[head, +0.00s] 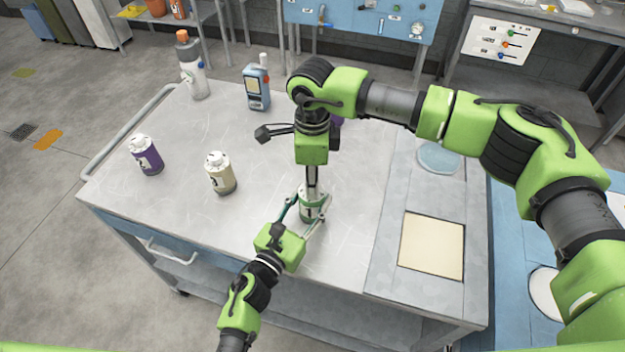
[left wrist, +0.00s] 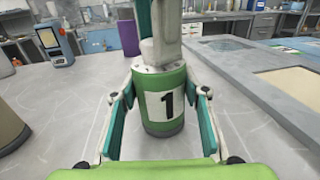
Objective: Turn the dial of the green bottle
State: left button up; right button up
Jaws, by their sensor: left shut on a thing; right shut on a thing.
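The green bottle (head: 310,212) stands upright on the grey table, mostly hidden in the head view. In the left wrist view it is a green cylinder (left wrist: 163,108) with a white label reading 1 and a pale top. My left gripper (head: 304,211) is shut on the bottle's body, one finger on each side. My right gripper (head: 312,190) comes down from above and is shut on the dial at the bottle's top.
A purple bottle (head: 147,157) and a beige bottle (head: 220,174) stand to the left. A grey bottle with an orange cap (head: 192,68) and a blue handheld device (head: 257,88) stand at the back. A cream square pad (head: 431,246) lies right.

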jog(key=n, duration=0.7)
jog(key=shift+w, duration=0.1)
jog(key=n, duration=0.7)
dwell(0.3)
jog(key=o, duration=1.1)
notch_tip(320, 180, up, 12)
